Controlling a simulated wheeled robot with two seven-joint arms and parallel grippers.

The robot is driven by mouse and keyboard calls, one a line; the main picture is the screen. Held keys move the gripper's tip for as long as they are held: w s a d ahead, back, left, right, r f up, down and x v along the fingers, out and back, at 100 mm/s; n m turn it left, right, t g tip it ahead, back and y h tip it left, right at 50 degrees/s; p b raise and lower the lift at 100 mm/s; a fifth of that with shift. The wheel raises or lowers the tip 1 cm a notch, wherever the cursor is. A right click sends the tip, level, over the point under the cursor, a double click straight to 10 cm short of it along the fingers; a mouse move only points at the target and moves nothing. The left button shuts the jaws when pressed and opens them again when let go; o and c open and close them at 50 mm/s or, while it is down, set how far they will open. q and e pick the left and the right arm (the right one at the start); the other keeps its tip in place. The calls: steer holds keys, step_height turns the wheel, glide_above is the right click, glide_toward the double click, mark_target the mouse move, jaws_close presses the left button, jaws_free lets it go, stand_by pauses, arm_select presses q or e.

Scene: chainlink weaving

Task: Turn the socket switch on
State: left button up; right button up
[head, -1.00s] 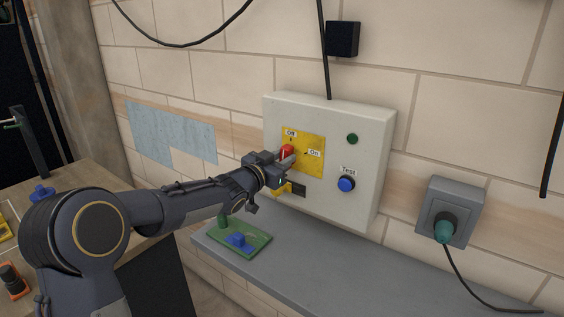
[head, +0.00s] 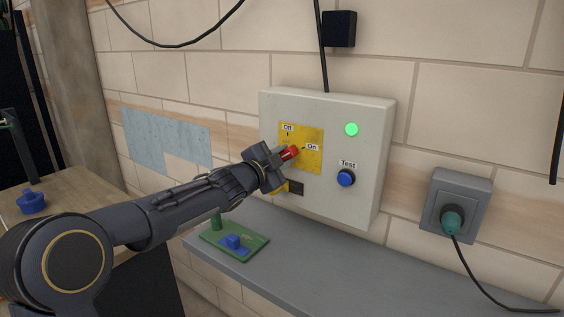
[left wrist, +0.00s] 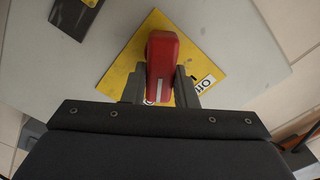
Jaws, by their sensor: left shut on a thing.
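The red switch knob (head: 291,152) sits on a yellow plate (head: 312,163) on the front of a light grey box (head: 375,110). It points toward the "On" label in the head view. My left gripper (head: 283,156) is shut on the knob. In the left wrist view the knob (left wrist: 161,68) stands between the two fingers (left wrist: 160,88), with the "Off" label to its right. A round green lamp (head: 351,129) on the box is lit bright. My right gripper is not in view.
A blue "Test" button (head: 346,178) is on the box's lower right. A grey wall socket (head: 460,191) with a teal plug (head: 452,221) is at the right. A grey ledge (head: 320,268) below bears a green board (head: 222,244) with blue parts.

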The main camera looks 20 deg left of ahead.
arm_select(q)
steer(key=shift+f+m, duration=0.1)
steer(key=shift+m, duration=0.4)
steer(key=shift+d+b, duration=0.1)
steer(key=shift+b, duration=0.2)
steer(key=o, duration=1)
steer(key=v, duration=0.8)
steer(key=shift+b, duration=0.3)
